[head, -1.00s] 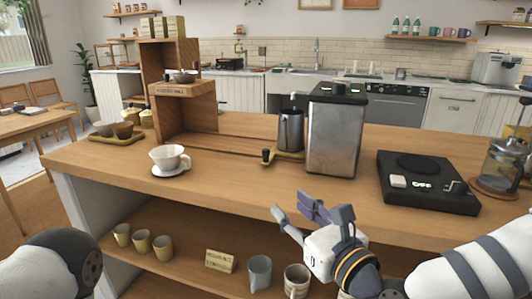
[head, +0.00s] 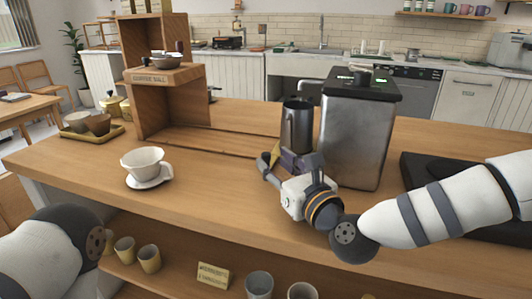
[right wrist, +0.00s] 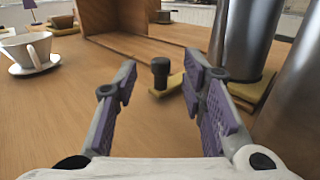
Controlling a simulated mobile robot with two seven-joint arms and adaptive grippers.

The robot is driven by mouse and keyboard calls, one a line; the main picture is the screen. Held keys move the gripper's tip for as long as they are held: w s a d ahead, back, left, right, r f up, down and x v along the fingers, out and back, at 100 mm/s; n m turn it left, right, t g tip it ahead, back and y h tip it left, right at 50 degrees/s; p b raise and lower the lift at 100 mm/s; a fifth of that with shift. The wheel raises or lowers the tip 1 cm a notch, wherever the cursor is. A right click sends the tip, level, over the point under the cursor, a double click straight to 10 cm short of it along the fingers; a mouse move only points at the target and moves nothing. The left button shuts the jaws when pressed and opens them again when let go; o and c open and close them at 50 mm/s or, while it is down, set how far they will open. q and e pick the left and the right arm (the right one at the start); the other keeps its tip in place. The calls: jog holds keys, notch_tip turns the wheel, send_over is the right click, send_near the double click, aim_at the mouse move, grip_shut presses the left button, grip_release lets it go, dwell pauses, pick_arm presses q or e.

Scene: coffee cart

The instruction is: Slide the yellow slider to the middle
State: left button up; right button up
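The yellow slider shows in the right wrist view (right wrist: 172,85) as a flat yellow plate with an upright black knob (right wrist: 160,70). In the head view only a bit of the slider (head: 274,152) shows; my right gripper hides the knob. A metal pitcher (head: 296,125) stands at the slider's right part, against the coffee machine (head: 352,140). My right gripper (head: 277,161) is open and low over the counter. In the right wrist view the knob appears between its fingertips, slightly beyond them; contact cannot be told. My left gripper is out of view.
A wooden shelf unit (head: 170,108) stands behind left on the counter (head: 215,185). A white cup (head: 143,160) on a saucer sits at the left. A black scale (head: 420,165) is partly behind my right arm. The counter between cup and gripper is clear.

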aim_at(268, 157)
jog(key=x, duration=0.5)
jog(key=shift+w, duration=0.1)
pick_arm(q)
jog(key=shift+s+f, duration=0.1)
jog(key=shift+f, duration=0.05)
pick_arm(e)
jog(key=shift+c, duration=0.6)
grip_shut()
jog(key=shift+f, duration=0.1)
